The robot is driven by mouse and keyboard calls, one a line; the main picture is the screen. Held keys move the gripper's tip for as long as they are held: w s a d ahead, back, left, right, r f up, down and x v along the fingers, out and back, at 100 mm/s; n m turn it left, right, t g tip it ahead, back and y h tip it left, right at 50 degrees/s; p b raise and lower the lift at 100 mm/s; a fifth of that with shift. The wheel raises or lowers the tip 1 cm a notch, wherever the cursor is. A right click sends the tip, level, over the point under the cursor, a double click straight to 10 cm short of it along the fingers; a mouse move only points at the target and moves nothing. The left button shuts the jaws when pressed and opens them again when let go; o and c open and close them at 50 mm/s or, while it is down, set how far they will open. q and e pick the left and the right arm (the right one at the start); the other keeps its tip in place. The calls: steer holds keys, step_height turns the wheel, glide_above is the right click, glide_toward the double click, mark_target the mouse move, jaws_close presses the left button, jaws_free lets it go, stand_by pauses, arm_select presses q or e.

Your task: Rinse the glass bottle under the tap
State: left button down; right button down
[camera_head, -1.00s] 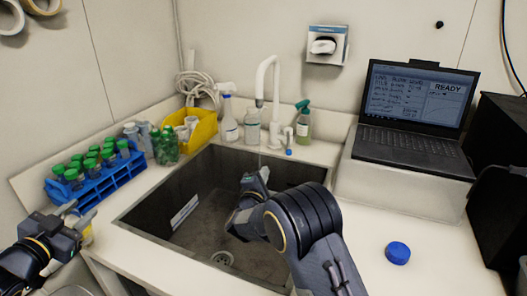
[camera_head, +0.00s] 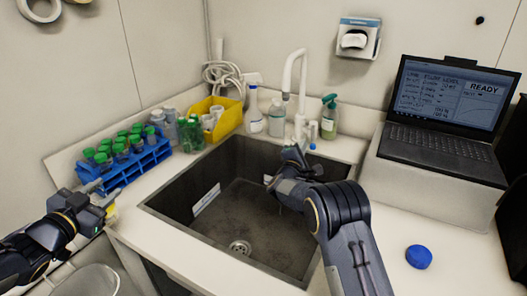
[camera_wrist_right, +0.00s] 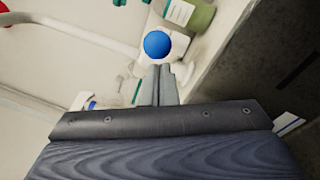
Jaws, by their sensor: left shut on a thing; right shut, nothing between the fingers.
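The white tap (camera_head: 294,80) arches over the back of the grey sink (camera_head: 210,222). Its blue-ended handle (camera_head: 312,146) stands beside the spout base; the right wrist view shows this blue knob (camera_wrist_right: 157,44) just beyond the fingertips. My right gripper (camera_head: 293,150) is shut and empty over the sink's back edge, close below the handle and apart from it. Its closed fingers show in the wrist view (camera_wrist_right: 160,72). My left gripper (camera_head: 102,200) is shut on a small yellowish thing (camera_head: 111,214) at the counter's left front edge, probably the glass bottle, mostly hidden. I cannot tell whether water runs.
A blue rack (camera_head: 128,172) of green-capped tubes stands left of the sink. A yellow bin (camera_head: 228,120), a spray bottle (camera_head: 254,112) and a green-topped bottle (camera_head: 328,120) stand behind it. A laptop (camera_head: 445,110) and blue lid (camera_head: 419,257) are right.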

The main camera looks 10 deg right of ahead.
mark_target(315, 148)
arm_select(q)
steer(key=shift+r, duration=0.1)
arm_select(e)
steer(key=shift+s+d+r, duration=0.1)
steer(key=shift+d+r, duration=0.05)
steer(key=shift+d, duration=0.35)
arm_select(q)
steer(key=shift+f+b, duration=0.45)
steer(key=shift+f, duration=0.05)
arm_select(e)
steer(key=d+y, duration=0.1)
steer(key=s+d+n, duration=0.1)
steer(key=d, duration=0.1)
steer(key=shift+t+y, duration=0.4)
arm_select(q)
steer(key=shift+a, duration=0.1)
arm_select(e)
steer(key=shift+d, duration=0.1)
